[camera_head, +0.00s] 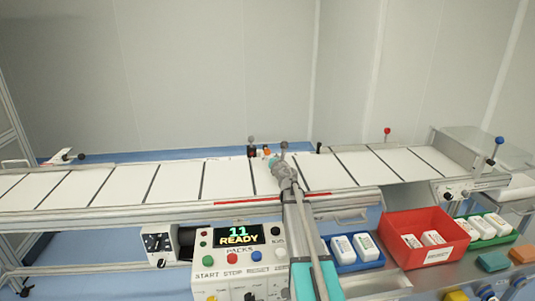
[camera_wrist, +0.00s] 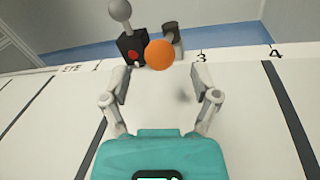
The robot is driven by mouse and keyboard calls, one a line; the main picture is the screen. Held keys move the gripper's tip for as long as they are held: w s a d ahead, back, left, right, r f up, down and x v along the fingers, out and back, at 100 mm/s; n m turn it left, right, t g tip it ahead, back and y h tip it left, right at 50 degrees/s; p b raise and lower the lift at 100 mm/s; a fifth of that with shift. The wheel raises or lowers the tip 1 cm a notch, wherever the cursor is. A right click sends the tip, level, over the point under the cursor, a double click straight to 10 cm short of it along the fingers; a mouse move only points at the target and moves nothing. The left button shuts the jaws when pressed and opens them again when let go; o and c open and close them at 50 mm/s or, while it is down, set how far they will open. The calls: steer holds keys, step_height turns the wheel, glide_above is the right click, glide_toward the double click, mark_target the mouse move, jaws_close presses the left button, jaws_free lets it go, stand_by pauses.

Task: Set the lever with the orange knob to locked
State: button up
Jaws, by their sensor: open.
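The orange knob (camera_wrist: 160,54) shows in the wrist view just ahead of my gripper (camera_wrist: 163,75), roughly between the two fingertips and beyond them. A dark lever base with a red dot (camera_wrist: 132,49) and a grey ball-topped lever (camera_wrist: 120,10) stand just left of it. In the head view the orange knob (camera_head: 267,153) is small, at the far edge of the conveyor, partly behind my arm. My gripper (camera_head: 278,162) reaches over the belt towards it. The fingers are apart and hold nothing. Whether they touch the knob I cannot tell.
The white segmented belt (camera_head: 130,184) runs across. A grey cylindrical part (camera_wrist: 172,38) stands behind the orange knob. A black-knobbed lever (camera_head: 319,147) and a red-knobbed lever (camera_head: 387,131) stand along the far edge to the right. A control panel (camera_head: 238,262) reading READY is in front.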

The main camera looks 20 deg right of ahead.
mark_target(269, 154)
steer(key=shift+w+d, duration=0.15)
steer(key=shift+w, duration=1.65)
jaws_close()
